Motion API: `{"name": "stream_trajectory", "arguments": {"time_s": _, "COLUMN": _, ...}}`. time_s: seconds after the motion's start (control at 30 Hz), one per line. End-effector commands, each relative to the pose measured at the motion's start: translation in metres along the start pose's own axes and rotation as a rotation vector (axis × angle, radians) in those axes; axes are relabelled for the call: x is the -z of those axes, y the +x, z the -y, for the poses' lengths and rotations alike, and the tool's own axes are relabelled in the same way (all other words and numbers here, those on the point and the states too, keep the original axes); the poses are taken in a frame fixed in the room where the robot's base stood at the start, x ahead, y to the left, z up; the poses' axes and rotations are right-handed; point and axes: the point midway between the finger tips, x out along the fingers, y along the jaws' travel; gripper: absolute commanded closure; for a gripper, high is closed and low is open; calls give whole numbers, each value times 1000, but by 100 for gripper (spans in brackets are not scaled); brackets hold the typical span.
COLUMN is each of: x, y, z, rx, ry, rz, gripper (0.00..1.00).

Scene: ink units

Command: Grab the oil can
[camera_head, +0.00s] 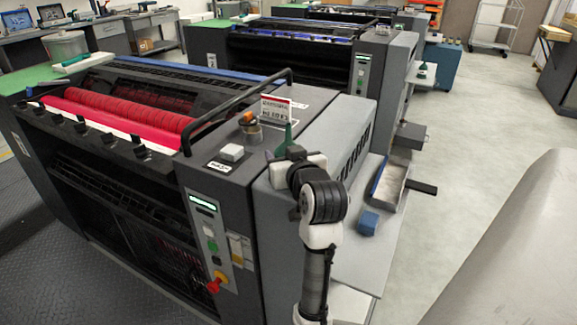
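A green cone-shaped spout (288,135), which looks like the top of an oil can, stands upright on the right end of the near press. Its lower part is hidden behind my arm and gripper. My gripper (284,155) is small and dark in the head view, at the end of my white and black arm. It overlaps the lower part of the green thing. I cannot tell whether it touches it, or whether the fingers are open or shut.
The near press (222,170) has red rollers, a black handrail and a standing sign (275,108). An orange-topped item (249,124) and a white block (231,153) lie nearby. A blue block (369,223) sits on the lower ledge.

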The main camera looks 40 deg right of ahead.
Motion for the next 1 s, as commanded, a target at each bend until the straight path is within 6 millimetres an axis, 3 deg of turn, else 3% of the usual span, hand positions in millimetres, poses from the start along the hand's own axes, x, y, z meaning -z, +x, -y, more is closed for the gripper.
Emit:
{"name": "stream_trajectory", "arguments": {"time_s": 0.03, "x": 0, "y": 0, "z": 0, "rx": 0, "ry": 0, "rz": 0, "gripper": 54}}
{"name": "stream_trajectory", "arguments": {"time_s": 0.23, "x": 0, "y": 0, "z": 0, "rx": 0, "ry": 0, "rz": 0, "gripper": 79}}
{"name": "stream_trajectory", "arguments": {"time_s": 0.67, "x": 9, "y": -2, "z": 0, "rx": 0, "ry": -3, "rz": -4, "gripper": 79}}
{"name": "stream_trajectory", "arguments": {"time_s": 0.83, "x": 30, "y": -6, "z": 0, "rx": 0, "ry": -4, "rz": -7, "gripper": 79}}
{"name": "stream_trajectory", "arguments": {"time_s": 1.0, "x": 70, "y": -14, "z": 0, "rx": 0, "ry": -6, "rz": -10, "gripper": 79}}
